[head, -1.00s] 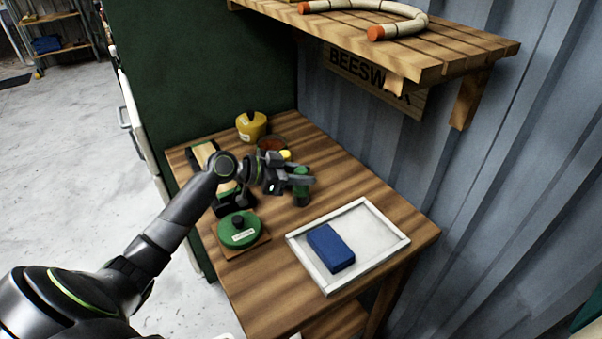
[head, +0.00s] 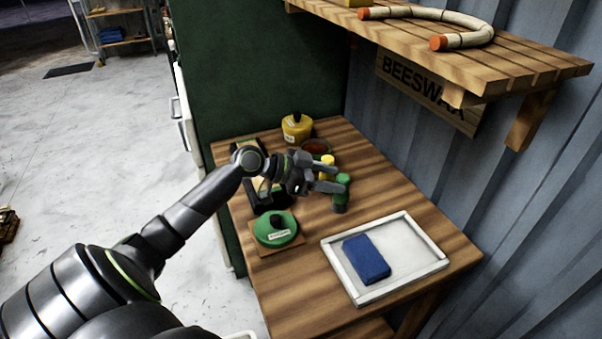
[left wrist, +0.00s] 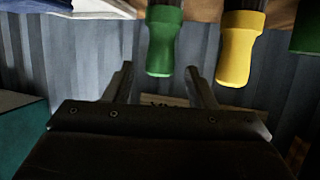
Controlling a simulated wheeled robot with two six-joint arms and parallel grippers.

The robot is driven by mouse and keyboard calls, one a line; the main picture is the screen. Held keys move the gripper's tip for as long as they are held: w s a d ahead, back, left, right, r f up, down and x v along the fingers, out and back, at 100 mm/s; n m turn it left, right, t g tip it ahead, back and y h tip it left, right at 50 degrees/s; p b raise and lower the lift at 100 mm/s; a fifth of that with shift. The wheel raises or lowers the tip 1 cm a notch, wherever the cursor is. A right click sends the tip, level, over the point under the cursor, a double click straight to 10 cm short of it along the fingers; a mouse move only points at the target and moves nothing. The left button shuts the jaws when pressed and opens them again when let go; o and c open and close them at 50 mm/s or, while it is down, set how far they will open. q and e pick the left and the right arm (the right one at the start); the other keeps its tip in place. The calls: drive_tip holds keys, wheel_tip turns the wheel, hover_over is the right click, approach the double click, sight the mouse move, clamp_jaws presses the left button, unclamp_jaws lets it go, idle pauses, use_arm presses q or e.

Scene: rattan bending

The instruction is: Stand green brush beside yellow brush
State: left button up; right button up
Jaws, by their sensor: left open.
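The green brush (head: 341,195) stands upright on the wooden table, beside the yellow brush (head: 327,165), with a small gap between them. My left gripper (head: 333,182) is open at the green brush, its fingers partly covering it in the head view. In the left wrist view the green brush's handle (left wrist: 164,45) shows just beyond the spread fingertips (left wrist: 163,78), apart from them. The yellow brush's handle (left wrist: 238,50) is to its right, outside the fingers. My right gripper is not in view.
A green lidded tin (head: 276,228) sits on a board in front of the gripper. A yellow tin (head: 297,128) and a reddish-brown dish (head: 316,147) stand behind. A white-framed tray (head: 418,262) holds a blue block (head: 366,258). A slatted shelf (head: 490,60) overhangs at the right.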

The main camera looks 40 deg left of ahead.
use_arm(q)
drive_tip(key=b+v, duration=0.1)
drive_tip(key=v, duration=0.7)
drive_tip(key=shift+s, duration=0.15)
drive_tip(key=shift+a+r, duration=0.1)
idle(0.4)
